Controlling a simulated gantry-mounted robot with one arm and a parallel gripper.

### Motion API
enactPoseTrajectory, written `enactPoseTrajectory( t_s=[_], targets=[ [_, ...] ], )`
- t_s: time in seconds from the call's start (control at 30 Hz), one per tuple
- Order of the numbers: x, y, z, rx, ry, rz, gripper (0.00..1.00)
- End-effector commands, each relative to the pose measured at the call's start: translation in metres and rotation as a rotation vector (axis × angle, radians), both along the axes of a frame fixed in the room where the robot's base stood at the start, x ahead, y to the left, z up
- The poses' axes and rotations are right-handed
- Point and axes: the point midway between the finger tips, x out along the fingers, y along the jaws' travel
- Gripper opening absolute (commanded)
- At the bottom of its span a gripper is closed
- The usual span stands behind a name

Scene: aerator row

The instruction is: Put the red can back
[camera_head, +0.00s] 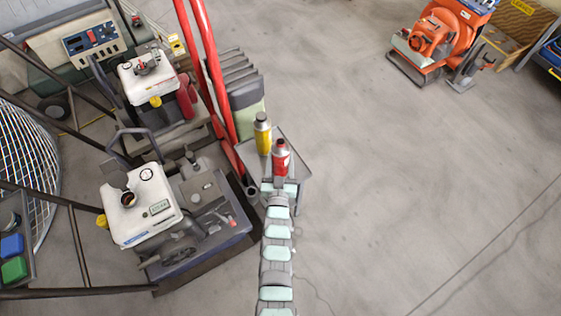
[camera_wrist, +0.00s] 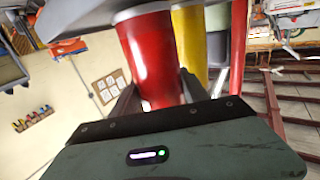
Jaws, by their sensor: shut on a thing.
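The red can (camera_head: 281,158), with a grey top, stands upright at the end of my arm in the head view. My gripper (camera_head: 281,183) is shut on it, low on its body. In the wrist view the red can (camera_wrist: 151,58) sits between the two dark fingers (camera_wrist: 158,95). A yellow can (camera_head: 263,134) with a dark cap stands on a small grey tray (camera_head: 292,146), just behind and left of the red one. In the wrist view the yellow can (camera_wrist: 189,40) shows partly behind the red can. I cannot tell whether the red can touches the tray.
Red upright bars (camera_head: 212,75) and a grey-green finned block (camera_head: 240,92) stand close to the cans at the left. Machines with white tanks (camera_head: 140,205) fill the left side. An orange machine (camera_head: 437,38) stands far right.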

Motion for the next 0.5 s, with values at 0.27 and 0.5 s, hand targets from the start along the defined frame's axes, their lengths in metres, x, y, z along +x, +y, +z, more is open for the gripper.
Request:
enactPoseTrajectory(
  t_s=[0.27, 0.5],
  targets=[
    [-0.0003, -0.0001, -0.0036, 0.0, -0.001, 0.0, 0.07],
    [-0.0005, -0.0003, -0.0063, 0.0, -0.001, 0.0, 0.63]
  ],
)
